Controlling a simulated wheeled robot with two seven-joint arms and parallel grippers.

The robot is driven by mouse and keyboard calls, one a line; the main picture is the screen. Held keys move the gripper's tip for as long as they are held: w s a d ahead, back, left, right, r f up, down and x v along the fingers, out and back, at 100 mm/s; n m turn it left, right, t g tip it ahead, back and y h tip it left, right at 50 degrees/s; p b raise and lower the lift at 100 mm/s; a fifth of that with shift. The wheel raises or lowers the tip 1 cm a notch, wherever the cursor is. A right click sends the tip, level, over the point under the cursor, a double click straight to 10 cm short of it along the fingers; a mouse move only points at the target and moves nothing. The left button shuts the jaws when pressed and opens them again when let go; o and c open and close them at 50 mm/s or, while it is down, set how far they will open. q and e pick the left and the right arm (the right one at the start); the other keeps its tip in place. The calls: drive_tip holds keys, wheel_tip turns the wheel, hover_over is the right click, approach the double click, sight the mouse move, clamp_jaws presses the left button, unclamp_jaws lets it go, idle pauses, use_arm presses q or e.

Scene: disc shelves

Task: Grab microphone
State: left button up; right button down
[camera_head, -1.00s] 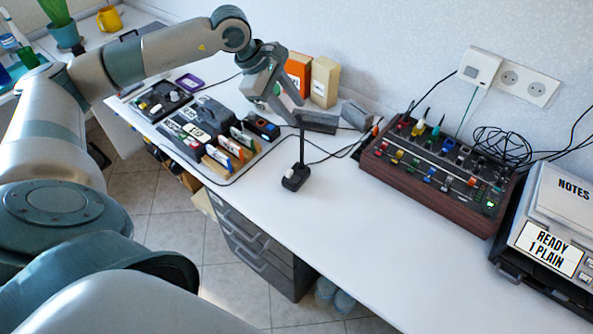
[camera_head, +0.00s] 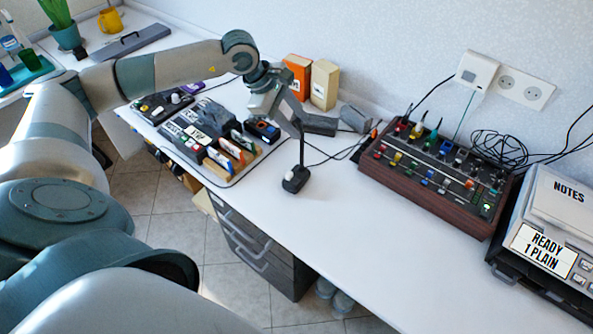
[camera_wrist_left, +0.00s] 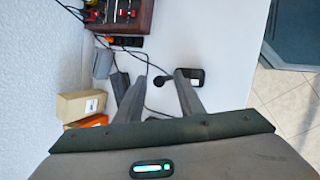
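The microphone is a black desk one with a small base (camera_head: 296,181) standing upright on the white desk and a thin stem rising from it. Its upper end is close to my left gripper (camera_head: 291,117), whose fingers point down towards it in the head view. In the left wrist view the fingers of my left gripper (camera_wrist_left: 160,92) are spread apart. The round dark microphone head (camera_wrist_left: 159,81) shows in the gap between them, and the base (camera_wrist_left: 196,76) is beyond the right finger, partly hidden. I cannot tell whether a finger touches it. My right gripper is not in view.
A mixer with wooden sides (camera_head: 432,178) stands to the right, with cables behind. An orange box (camera_head: 297,76) and a tan box (camera_head: 324,85) stand near the wall. A tray of small devices (camera_head: 207,150) lies left. The desk in front of the mixer is clear.

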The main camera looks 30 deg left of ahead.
use_arm(q)
drive_tip(key=shift+w+d+f, duration=0.15)
drive_tip(key=shift+d+f, duration=0.05)
drive_tip(key=shift+f, duration=0.15)
drive_tip(key=shift+p+x, duration=0.35)
drive_tip(key=shift+x, duration=0.4)
drive_tip(key=shift+a, duration=0.1)
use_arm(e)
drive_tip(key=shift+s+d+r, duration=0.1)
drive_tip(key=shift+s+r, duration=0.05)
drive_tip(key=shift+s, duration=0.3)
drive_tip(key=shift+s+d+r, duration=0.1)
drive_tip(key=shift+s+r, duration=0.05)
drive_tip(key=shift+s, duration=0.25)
use_arm(q)
drive_tip(key=shift+c, duration=0.3)
clamp_jaws()
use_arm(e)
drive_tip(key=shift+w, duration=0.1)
